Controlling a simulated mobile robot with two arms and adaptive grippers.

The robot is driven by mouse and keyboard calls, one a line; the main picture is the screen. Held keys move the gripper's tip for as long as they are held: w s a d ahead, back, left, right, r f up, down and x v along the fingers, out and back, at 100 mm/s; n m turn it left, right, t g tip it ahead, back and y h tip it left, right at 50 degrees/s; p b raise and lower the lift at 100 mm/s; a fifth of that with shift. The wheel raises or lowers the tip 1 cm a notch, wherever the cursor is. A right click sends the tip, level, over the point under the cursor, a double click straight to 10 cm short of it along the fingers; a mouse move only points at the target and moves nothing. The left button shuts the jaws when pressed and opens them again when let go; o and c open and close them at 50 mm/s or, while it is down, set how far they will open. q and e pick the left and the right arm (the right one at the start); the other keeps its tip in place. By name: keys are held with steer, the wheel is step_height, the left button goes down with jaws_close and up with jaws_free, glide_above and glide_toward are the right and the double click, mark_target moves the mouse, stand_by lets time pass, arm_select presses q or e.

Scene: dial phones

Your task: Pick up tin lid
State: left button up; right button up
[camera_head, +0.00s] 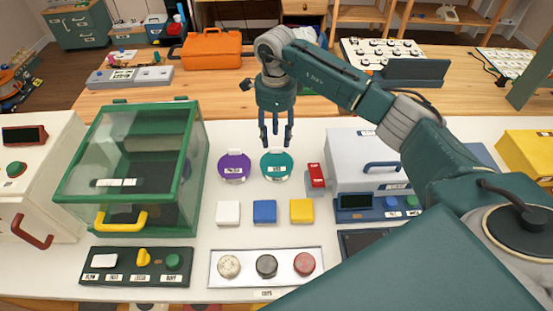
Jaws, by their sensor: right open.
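Two round lid-like discs lie on the white worktop, a purple one (233,160) and a teal one (276,158). Each has a pale label too small to read, so I cannot tell which is the tin lid. My right gripper (276,139) points down just behind and above the teal disc, its fingers apart with nothing between them. It looks clear of the disc. My left gripper is not in view.
White (228,213), blue (265,211) and yellow (302,211) blocks lie in front of the discs. A green-framed glass case (190,185) stands left, a grey box (352,150) right. A knob panel (215,280) lies in front.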

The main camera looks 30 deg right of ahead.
mark_target(276, 149)
step_height(276, 149, down, 4)
steer(key=shift+r+p, duration=0.15)
steer(key=shift+p, duration=0.75)
steer(key=shift+f, duration=0.5)
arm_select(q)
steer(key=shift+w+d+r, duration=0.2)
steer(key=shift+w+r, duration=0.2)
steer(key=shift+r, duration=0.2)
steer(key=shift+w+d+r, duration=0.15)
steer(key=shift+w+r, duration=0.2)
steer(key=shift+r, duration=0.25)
arm_select(e)
jaws_close()
